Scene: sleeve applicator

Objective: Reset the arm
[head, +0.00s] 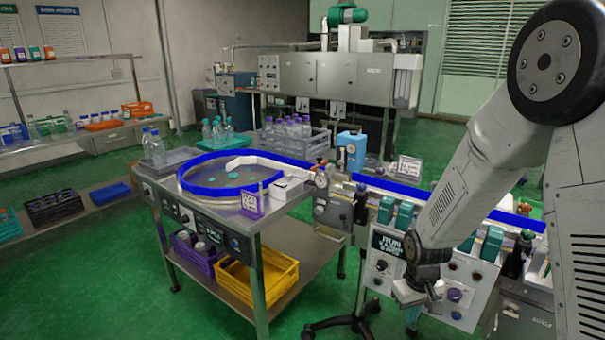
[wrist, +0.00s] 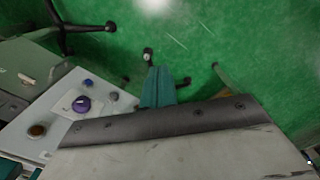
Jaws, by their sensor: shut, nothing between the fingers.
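My arm reaches in from the right edge of the head view and bends down to the left. My gripper (head: 420,292) hangs at its lower end, in front of the control panel (head: 384,272) of the conveyor machine. It is shut, with nothing held. A purple knob (head: 454,295) on the panel is just right of the gripper. The knob also shows at the left of the wrist view (wrist: 82,104). A large pale part with a dark edge fills the bottom of the wrist view. My gripper and arm hide part of the panel.
A round feed table with a blue rim (head: 190,186) stands left of the conveyor. A blue-edged rail (head: 395,190) runs behind my arm, with several teal blocks below it. A yellow crate (head: 262,283) sits on the lower shelf. Green floor (head: 95,285) is open at front left.

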